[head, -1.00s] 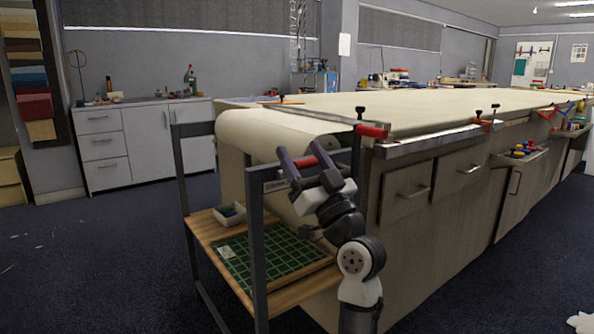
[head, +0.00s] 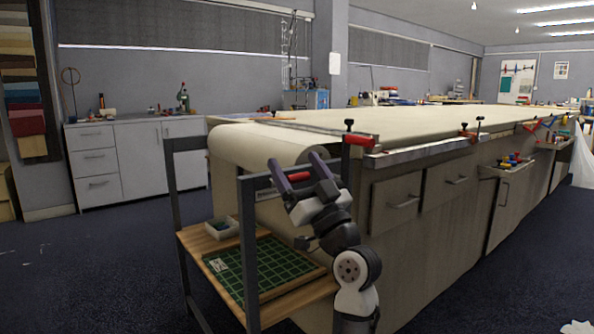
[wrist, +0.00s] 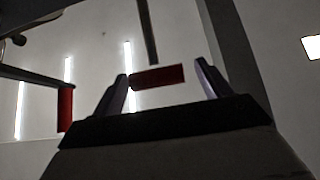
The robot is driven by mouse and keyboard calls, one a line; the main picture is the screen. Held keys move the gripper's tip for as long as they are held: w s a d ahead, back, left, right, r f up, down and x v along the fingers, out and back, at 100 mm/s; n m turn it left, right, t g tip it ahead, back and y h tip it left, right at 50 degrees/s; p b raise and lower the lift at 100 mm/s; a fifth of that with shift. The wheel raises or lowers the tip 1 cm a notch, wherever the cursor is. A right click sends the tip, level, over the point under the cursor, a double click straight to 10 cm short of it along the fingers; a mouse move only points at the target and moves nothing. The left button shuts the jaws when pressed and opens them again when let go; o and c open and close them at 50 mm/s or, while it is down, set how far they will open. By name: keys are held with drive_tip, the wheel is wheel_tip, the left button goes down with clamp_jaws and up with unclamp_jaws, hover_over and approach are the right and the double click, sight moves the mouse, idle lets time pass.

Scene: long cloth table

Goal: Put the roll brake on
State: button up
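A short red handle (head: 299,176) sits at the near end of the fabric roll (head: 240,147), by the metal frame; I take it to be the roll brake. My gripper (head: 294,165), with purple fingers, is open around it. In the wrist view the red handle (wrist: 158,77) lies across the gap between the fingertips (wrist: 161,72). It is close to or touching the left finger, with a gap at the right one. Whether the brake is on or off cannot be told.
A second red handle (head: 361,140) is on the rail at the table's corner. The dark roll frame (head: 247,250) stands in front of a wooden shelf with a green mat (head: 265,268). The long table (head: 420,195) with drawers is right of my arm. The floor at left is clear.

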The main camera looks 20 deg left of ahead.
drive_tip(key=shift+w+a+f, duration=0.1)
drive_tip(key=shift+a+f, duration=0.05)
wheel_tip(320, 180, up, 20)
drive_tip(key=p, duration=0.6)
idle(0.4)
